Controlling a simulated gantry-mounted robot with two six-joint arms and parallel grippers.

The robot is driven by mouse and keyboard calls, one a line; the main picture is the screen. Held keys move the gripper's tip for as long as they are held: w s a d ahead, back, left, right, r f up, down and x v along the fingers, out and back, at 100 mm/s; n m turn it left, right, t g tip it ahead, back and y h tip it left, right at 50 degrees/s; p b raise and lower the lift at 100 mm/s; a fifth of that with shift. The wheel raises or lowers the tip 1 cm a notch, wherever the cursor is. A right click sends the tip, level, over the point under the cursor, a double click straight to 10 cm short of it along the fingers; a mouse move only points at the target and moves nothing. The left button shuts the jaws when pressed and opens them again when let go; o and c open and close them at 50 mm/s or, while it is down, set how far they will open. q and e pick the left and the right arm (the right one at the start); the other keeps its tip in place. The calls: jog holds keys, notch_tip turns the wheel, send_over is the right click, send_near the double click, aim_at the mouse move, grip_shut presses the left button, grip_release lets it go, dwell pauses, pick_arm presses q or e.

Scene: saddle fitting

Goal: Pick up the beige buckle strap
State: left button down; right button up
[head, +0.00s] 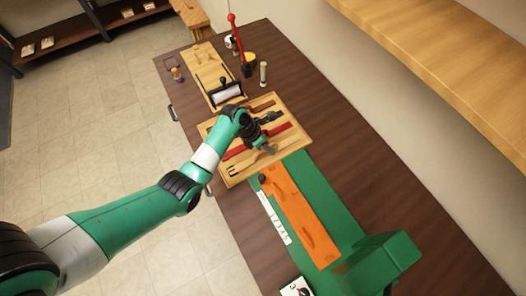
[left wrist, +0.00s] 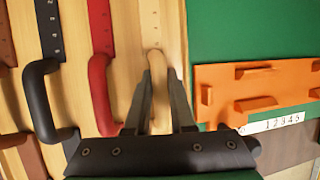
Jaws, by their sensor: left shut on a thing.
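The beige buckle strap (left wrist: 156,35) lies in the wooden tray, seen in the left wrist view with a rounded loop at its near end. My left gripper (left wrist: 162,88) is shut on the beige strap near that loop, one finger on each side. In the head view my left gripper (head: 267,147) is low over the right part of the wooden tray (head: 229,182) and hides much of the beige strap there. Part of the loop shows between the fingers in the left wrist view. My right gripper is not in view.
A red strap (left wrist: 100,35) and a black strap (left wrist: 50,35) lie left of the beige one. An orange fixture (head: 300,217) with raised blocks sits on a green mat (head: 325,200), beside a numbered strip (head: 273,219). A red-handled tool (head: 238,45) stands farther back.

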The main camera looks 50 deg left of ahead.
pick_arm(q)
jog(key=shift+r, duration=0.45)
notch_tip(320, 180, up, 3)
jog(key=shift+s+d+p, duration=0.1)
jog(key=shift+p, duration=0.65)
jog(key=s+d+r+p, duration=0.4)
jog(key=s+d+r, duration=0.4)
jog(key=s+r, duration=0.1)
jog(key=shift+s+d, duration=0.4)
jog(key=shift+s, duration=0.4)
